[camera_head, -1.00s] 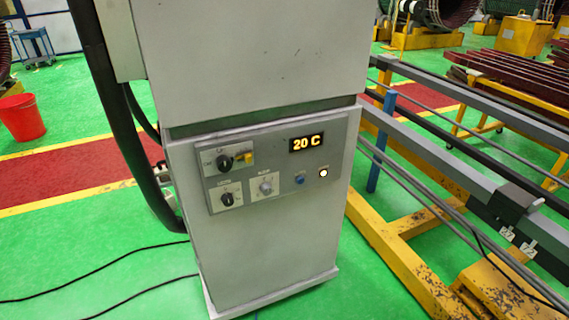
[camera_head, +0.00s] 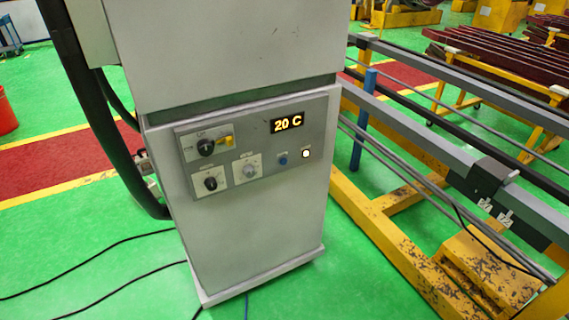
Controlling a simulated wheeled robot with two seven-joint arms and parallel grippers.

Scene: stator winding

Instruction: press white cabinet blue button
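The white cabinet (camera_head: 256,235) stands upright in the middle of the view, with a grey control panel (camera_head: 225,190) on its front. The blue button (camera_head: 283,160) sits on the lower right part of the panel, below the display (camera_head: 287,123) that reads 20 C. A lit white round lamp or button (camera_head: 306,154) is just right of it. Several black and grey knobs, one knob (camera_head: 249,171) among them, are to its left. Neither of my grippers shows in the view.
A yellow frame (camera_head: 390,245) with grey rails (camera_head: 420,142) stands close to the cabinet's right. A thick black hose (camera_head: 88,110) hangs down its left side. Thin black cables (camera_head: 95,250) lie on the green floor. A red bucket (camera_head: 6,114) is at the left edge.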

